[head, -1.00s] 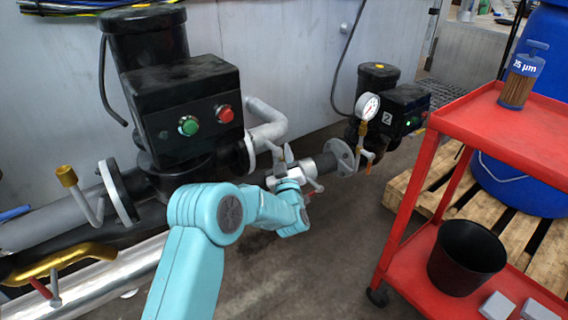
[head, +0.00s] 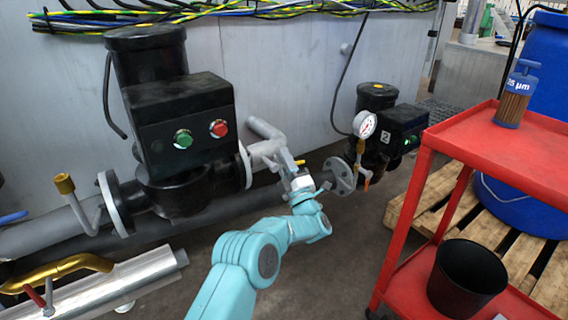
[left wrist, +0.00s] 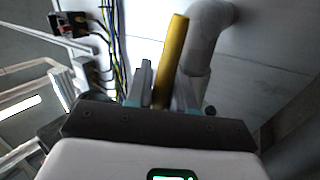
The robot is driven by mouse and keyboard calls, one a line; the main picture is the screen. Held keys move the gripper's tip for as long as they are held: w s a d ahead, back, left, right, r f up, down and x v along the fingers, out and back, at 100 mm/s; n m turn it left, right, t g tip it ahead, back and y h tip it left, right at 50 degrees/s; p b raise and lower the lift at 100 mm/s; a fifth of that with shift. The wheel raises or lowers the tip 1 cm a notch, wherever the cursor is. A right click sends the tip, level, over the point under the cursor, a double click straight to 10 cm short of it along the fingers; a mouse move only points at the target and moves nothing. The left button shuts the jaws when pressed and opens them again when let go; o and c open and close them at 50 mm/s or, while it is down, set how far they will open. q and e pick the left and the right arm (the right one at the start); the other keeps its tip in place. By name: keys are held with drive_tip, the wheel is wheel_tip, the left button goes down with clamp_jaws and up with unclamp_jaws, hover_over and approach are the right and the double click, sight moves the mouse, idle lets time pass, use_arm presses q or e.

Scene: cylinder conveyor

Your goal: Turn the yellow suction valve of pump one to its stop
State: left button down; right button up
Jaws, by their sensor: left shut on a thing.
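The yellow valve lever shows as a short yellow tip (head: 299,162) at the pipe in front of pump one (head: 180,120), the large black unit with green and red buttons. My left gripper (head: 285,160) is at this lever, above the dark pipe. In the left wrist view the yellow lever (left wrist: 174,52) runs up between the two fingers of my left gripper (left wrist: 164,80), which is shut on it. The valve body is largely hidden behind the gripper. My right gripper is not in view.
A second black pump (head: 377,120) with a pressure gauge (head: 364,124) stands to the right. A red cart (head: 480,140) with a black bucket (head: 466,280) stands at the right. A silver pipe (head: 120,285) lies at lower left. Open floor lies between.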

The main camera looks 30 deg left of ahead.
use_arm(q)
drive_tip(key=shift+r+n+g+y, duration=0.3)
drive_tip(key=shift+n+g, duration=0.3)
drive_tip(key=shift+n, duration=0.3)
drive_tip(key=shift+r+n+g+y, duration=0.15)
drive_tip(key=shift+n+g+y, duration=0.15)
drive_tip(key=shift+n+g, duration=0.45)
drive_tip(key=shift+n, duration=0.45)
drive_tip(key=c, duration=1.1)
unclamp_jaws()
drive_tip(key=shift+s+r, duration=0.1)
drive_tip(key=shift+f+m, duration=0.2)
drive_tip(key=shift+m, duration=0.2)
